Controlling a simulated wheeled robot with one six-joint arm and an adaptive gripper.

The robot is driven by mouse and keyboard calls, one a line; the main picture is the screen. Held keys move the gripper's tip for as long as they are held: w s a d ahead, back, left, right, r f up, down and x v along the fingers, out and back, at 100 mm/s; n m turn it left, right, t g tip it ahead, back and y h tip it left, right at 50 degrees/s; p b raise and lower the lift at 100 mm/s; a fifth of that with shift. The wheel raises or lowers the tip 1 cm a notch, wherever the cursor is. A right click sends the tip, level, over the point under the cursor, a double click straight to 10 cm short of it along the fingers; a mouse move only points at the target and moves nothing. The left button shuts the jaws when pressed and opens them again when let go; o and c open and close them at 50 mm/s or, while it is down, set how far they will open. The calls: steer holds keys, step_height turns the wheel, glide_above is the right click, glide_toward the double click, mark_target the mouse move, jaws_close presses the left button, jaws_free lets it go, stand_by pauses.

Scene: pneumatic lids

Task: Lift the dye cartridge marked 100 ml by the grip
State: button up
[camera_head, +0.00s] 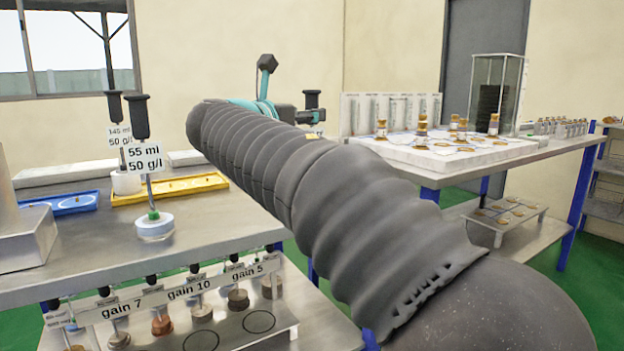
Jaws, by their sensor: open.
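Three dye cartridges with black grips show on the left bench. The front one (153,190) reads 55 ml, 50 g/l and stands upright on a pale round base. Behind it, another cartridge (119,133) reads 145 ml, 50 g/l. The black grip of a third cartridge (312,98) shows beyond my arm; its label is not readable and its lower part is hidden. No 100 ml marking is legible. My gripper (309,116) is small and partly hidden behind my grey-sleeved arm, close to that third grip. It is open; I cannot tell if it touches.
A yellow tray (170,189) and a blue tray (72,204) lie on the left bench. Below is a rack labelled gain 7, gain 10, gain 5 (195,290). A right table (430,178) carries jars and a glass case (497,92). Green floor separates them.

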mark_target(309, 93)
steer(key=x, duration=0.3)
steer(key=shift+w+f, duration=0.2)
steer(key=shift+w, duration=0.05)
jaws_close()
steer(key=shift+r, duration=0.2)
steer(key=shift+r+p, duration=0.75)
steer(key=shift+r, duration=1.05)
steer(key=shift+s+d+r, duration=0.1)
steer(key=shift+d+r, duration=0.1)
steer(key=shift+r, duration=0.05)
steer(key=s+d+r, duration=0.5)
steer(key=d+r, duration=0.1)
steer(key=d, duration=0.4)
steer(key=shift+r+p, duration=0.3)
steer(key=shift+r, duration=0.05)
